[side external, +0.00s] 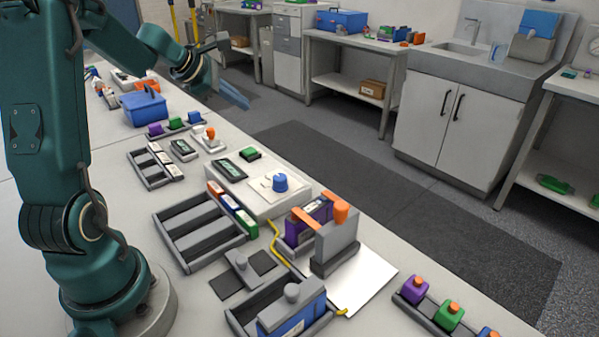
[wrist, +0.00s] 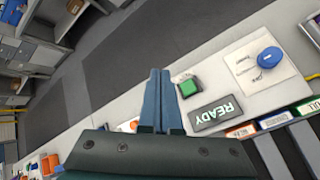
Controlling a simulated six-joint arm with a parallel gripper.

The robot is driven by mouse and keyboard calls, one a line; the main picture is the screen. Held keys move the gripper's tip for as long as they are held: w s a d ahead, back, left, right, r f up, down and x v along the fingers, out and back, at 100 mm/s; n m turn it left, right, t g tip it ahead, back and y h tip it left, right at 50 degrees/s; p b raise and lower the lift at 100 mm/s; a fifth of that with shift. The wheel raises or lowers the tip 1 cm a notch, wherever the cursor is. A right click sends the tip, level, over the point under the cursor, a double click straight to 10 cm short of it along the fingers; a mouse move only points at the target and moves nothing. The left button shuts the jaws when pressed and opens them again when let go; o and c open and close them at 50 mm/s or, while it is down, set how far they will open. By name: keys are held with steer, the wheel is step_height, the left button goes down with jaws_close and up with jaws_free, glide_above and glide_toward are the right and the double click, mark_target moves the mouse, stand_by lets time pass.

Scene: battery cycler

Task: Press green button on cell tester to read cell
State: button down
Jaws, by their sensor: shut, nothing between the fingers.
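The white cell tester (side external: 265,209) stands on the bench in the side view. Its green button (side external: 251,153) sits at the far edge beside a dark display (side external: 230,169). In the wrist view the green button (wrist: 188,87) is just right of my fingers, and the display (wrist: 213,113) reads READY upside down. A blue round-topped piece (side external: 280,182) sits on the tester's pale plate; it also shows in the wrist view (wrist: 270,57). My gripper (side external: 235,96) is shut and empty, raised above and beyond the bench's far edge. In the wrist view its fingers (wrist: 160,76) are together, apart from the button.
A three-slot grey tray (side external: 205,240) with coloured labels lies beside the tester. An orange-topped fixture (side external: 335,245) stands at its near end. A blue toolbox (side external: 145,108) and small trays lie farther along the bench. Open floor (side external: 370,180) lies beyond the bench.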

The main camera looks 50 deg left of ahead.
mark_target(244, 151)
steer(key=shift+f, duration=4.35)
steer(key=shift+f, duration=0.1)
steer(key=shift+f, duration=0.3)
steer(key=shift+f, duration=0.5)
steer(key=shift+r, duration=0.95)
steer(key=shift+r, duration=2.5)
